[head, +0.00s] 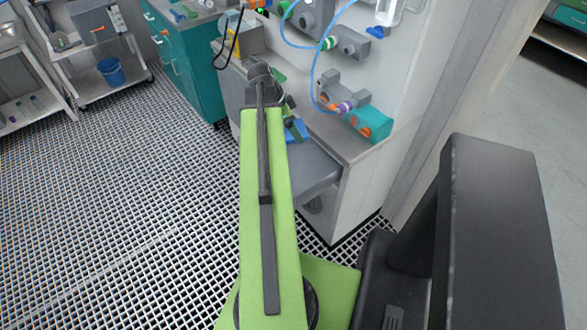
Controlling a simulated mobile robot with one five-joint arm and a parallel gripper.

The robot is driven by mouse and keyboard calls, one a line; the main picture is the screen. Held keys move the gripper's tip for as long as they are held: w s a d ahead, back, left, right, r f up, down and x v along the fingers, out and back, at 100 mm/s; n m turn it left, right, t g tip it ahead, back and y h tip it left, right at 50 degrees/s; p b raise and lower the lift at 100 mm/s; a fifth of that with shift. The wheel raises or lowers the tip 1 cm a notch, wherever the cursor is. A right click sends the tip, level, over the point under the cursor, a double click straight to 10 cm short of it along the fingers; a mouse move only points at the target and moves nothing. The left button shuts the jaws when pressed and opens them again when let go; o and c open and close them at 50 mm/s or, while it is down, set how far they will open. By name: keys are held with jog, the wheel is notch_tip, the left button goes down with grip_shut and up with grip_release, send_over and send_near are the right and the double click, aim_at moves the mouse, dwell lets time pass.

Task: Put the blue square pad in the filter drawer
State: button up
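A blue flat piece (299,130), which looks like the square pad, shows just right of my arm. It is partly covered by the arm and a green part, so I cannot tell if it is held or lying down. A grey pulled-out tray (316,172), likely the filter drawer, juts from the white bench below and around the blue piece; my arm hides its left part. My gripper (291,112) is at the far end of my green arm, over the drawer area. Its fingers are mostly hidden, and I cannot see whether they are open or shut.
The bench (360,150) carries grey fittings, blue tubing and a teal block (368,122) with an orange knob. A teal cabinet (190,60) stands behind at the left. A trolley with a blue bucket (111,71) is farther left. The grated floor (110,200) at left is clear.

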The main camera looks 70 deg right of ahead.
aim_at(298, 164)
notch_tip(298, 164, down, 18)
jog(key=b, duration=1.6)
jog(key=shift+b, duration=0.35)
jog(key=shift+r, duration=0.2)
jog(key=shift+f, duration=0.15)
jog(key=o, duration=0.9)
jog(key=shift+f, duration=0.1)
jog(key=shift+o, duration=1.1)
